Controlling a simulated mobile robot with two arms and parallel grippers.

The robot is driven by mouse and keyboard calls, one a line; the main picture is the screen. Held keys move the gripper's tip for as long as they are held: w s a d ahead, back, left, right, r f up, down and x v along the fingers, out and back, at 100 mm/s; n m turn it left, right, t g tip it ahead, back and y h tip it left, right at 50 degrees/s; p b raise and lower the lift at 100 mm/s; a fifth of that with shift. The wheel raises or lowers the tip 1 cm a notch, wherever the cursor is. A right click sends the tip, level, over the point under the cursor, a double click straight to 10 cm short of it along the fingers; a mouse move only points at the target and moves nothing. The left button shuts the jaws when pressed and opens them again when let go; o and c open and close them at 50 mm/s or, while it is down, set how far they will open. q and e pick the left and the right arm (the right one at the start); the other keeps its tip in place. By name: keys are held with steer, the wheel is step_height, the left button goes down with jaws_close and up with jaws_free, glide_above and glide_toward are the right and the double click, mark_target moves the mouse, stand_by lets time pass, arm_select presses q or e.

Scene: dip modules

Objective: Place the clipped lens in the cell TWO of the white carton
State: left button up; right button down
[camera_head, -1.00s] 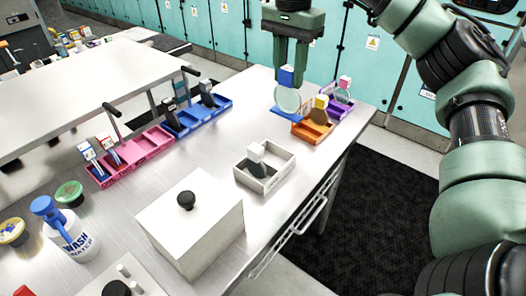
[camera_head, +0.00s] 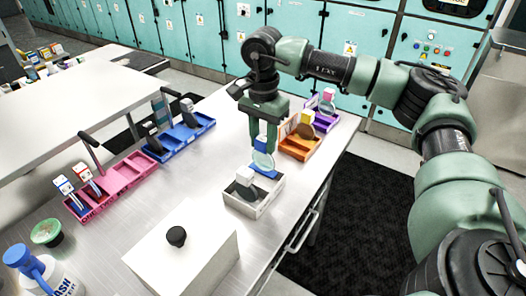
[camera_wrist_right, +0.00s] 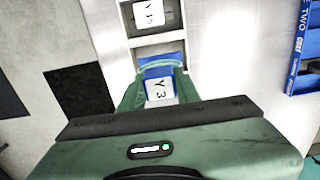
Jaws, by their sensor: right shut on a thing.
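My right gripper (camera_head: 263,143) is shut on the clipped lens (camera_head: 263,160), a round clear disc with a blue foot and a blue and white block on top. The lens hangs upright at the far end of the white carton (camera_head: 268,203). One carton cell holds a grey clipped piece (camera_head: 246,182); the cell nearer the lens looks empty. Whether the blue foot is over the rim is unclear. My left gripper is not in view.
An orange tray (camera_head: 304,152) and purple tray (camera_head: 326,125) with clipped discs stand just behind right. Blue (camera_head: 163,155) and pink (camera_head: 140,172) trays are at left. A white box with a black knob (camera_head: 190,250) stands in front.

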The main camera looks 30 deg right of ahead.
mark_target(263, 169)
steer(key=shift+f, duration=0.35)
step_height(263, 169, down, 3)
steer(key=shift+f+p, duration=0.2)
steer(key=shift+p, duration=0.2)
steer(key=shift+f, duration=0.25)
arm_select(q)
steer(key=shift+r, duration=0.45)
arm_select(e)
steer(key=shift+f, duration=0.2)
steer(key=c, duration=1)
jaws_free()
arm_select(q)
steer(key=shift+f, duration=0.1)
arm_select(e)
steer(key=shift+r, duration=0.1)
